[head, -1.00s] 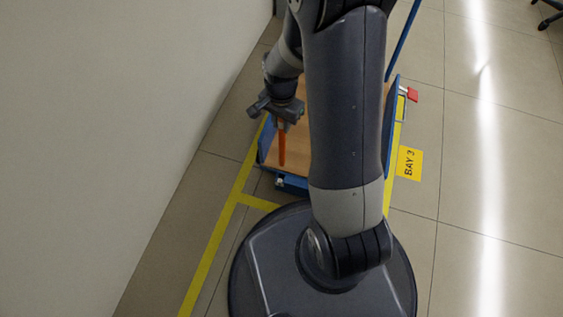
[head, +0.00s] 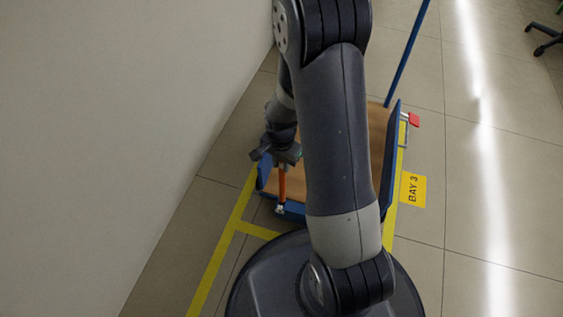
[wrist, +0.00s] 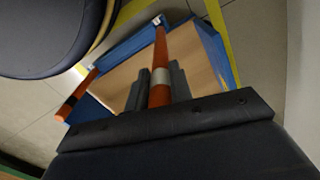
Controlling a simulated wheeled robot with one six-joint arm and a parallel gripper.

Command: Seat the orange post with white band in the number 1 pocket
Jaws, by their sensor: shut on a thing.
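The orange post with a white band (wrist: 161,45) is held between the dark fingers of my gripper (wrist: 157,92) in the wrist view. The white band sits at the fingers and the orange shaft runs away toward the cart's edge. In the head view the orange post (head: 282,184) hangs below my gripper (head: 284,158), its lower end over the near left edge of the blue cart. I cannot tell whether that end touches anything. No pocket marked number 1 is discernible in either view.
The blue cart (head: 390,165) has a bare wooden deck (head: 378,120) and a blue handle bar (head: 408,50). A second orange post with a black band (wrist: 78,93) shows at left in the wrist view. A wall (head: 90,130) stands left; tiled floor is open right.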

